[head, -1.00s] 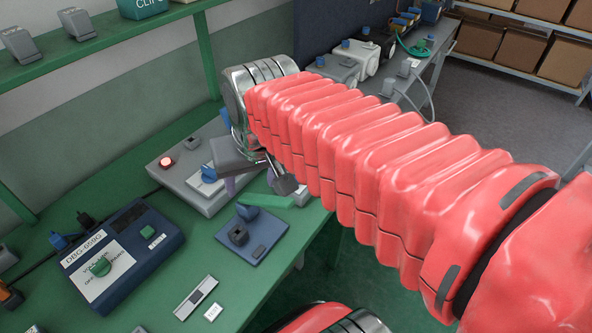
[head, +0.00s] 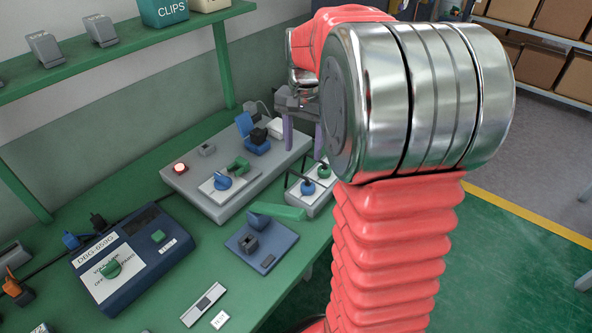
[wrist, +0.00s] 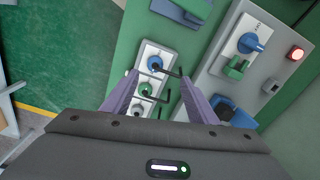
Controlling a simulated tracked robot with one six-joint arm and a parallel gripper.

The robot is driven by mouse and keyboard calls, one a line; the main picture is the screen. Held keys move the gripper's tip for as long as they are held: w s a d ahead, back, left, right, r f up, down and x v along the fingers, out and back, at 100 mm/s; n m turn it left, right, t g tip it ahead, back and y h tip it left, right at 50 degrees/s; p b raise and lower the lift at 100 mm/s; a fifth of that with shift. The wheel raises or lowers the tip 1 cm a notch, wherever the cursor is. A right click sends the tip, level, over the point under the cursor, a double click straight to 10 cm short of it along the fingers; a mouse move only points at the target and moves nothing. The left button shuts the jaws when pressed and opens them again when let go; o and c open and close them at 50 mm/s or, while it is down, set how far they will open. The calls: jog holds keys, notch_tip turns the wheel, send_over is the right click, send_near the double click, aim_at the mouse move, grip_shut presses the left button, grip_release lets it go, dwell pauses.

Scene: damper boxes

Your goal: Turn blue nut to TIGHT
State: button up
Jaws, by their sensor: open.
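The blue nut (head: 308,188) sits on a small white block at the right edge of the green bench, with a dark lever on it. In the wrist view the blue nut (wrist: 155,64) is at the far end of the block's row, its lever pointing right. A green nut (head: 323,171) is beside it on the same block. My gripper (head: 303,142) is open and empty, its purple fingers above and behind the block. In the wrist view my gripper (wrist: 158,88) has its fingers on either side of the block's row. Any TIGHT marking is unreadable.
A grey box (head: 205,190) with a red lamp (head: 180,168), blue knob and green handle stands to the left. A blue plate (head: 262,247) with a block and a green bar are in front. A dark blue meter (head: 128,252) is further left. Bench is clear between these.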

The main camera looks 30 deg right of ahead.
aim_at(308, 184)
jog(key=d, duration=0.1)
jog(key=d+f+m, duration=0.1)
jog(key=shift+w+d+f, duration=0.3)
jog(key=shift+w, duration=0.1)
jog(key=shift+f, duration=0.15)
notch_tip(308, 184, down, 14)
jog(key=shift+a+r, duration=0.1)
jog(key=shift+r, duration=0.15)
dwell(0.3)
jog(key=shift+c, duration=0.3)
jog(key=c, duration=1)
jog(key=shift+n, duration=0.3)
